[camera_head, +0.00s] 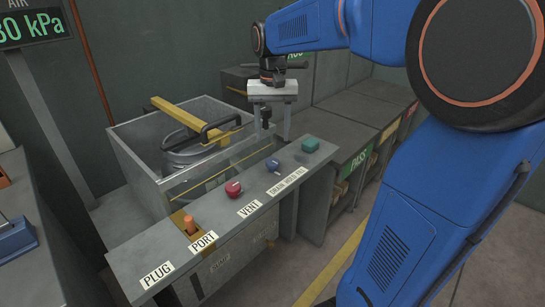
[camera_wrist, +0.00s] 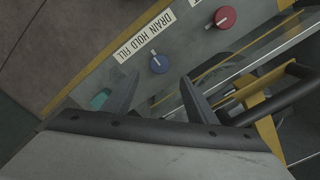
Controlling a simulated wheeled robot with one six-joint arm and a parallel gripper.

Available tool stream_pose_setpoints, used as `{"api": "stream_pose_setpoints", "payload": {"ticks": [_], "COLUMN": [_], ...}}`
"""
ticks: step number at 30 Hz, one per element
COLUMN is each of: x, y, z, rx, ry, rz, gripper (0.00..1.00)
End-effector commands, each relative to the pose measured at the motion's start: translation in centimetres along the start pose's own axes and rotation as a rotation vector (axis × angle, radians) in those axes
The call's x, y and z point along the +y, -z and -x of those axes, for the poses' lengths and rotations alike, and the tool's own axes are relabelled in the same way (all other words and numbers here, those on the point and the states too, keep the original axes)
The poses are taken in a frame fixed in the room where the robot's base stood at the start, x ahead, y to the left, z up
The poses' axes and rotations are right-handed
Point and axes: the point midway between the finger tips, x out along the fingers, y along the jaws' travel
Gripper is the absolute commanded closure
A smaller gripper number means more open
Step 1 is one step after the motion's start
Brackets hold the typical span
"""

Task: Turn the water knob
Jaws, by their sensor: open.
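The blue knob (camera_head: 272,165) with a white pointer mark sits on the grey front panel (camera_head: 130,257), beside a label reading DRAIN HOLD FILL. In the wrist view the blue knob (camera_wrist: 158,64) lies just beyond the gap between my fingertips, apart from them. My gripper (camera_head: 275,120) is open and empty, pointing down above the panel, behind the knob. Its two fingers also show in the wrist view (camera_wrist: 160,82). No label names the water knob; the blue one carries the fill label.
A red knob (camera_head: 233,188) by VENT and an orange plug (camera_head: 190,225) by PORT are on the panel. A teal block (camera_head: 310,143) is at its far end. Behind stands an open grey tank (camera_head: 135,155) with a yellow bar (camera_head: 180,113) and black handle.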

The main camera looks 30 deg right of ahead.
Motion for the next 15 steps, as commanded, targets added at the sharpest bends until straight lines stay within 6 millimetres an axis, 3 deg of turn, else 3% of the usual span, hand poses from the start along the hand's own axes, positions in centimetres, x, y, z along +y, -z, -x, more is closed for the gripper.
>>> {"api": "stream_pose_setpoints", "payload": {"ticks": [9, 15], "x": [0.0, 0.0], "y": [-0.1, 0.0], "z": [-5.6, -8.0], "rx": [-0.002, -0.002], "ry": [-0.001, -0.001], "rz": [0.0, 0.0], "gripper": [0.48, 0.48]}}
